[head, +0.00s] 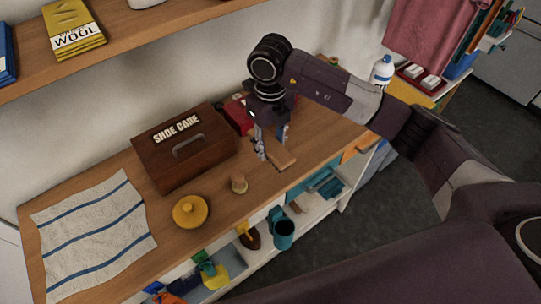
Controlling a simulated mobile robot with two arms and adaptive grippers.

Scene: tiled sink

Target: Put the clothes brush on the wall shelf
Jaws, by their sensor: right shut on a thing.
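The clothes brush (281,158) seems to be the small flat wooden piece under my right gripper, on or just above the wooden worktop; a gap cannot be made out. My right gripper (270,146) points down over the worktop and is shut on it. The fingers hide part of the brush. The wall shelf (130,47) is the wooden board along the upper left wall, above and to the left of my right gripper. My left gripper is not in view.
The shelf holds a yellow wool packet (74,29), with bare board to its right.

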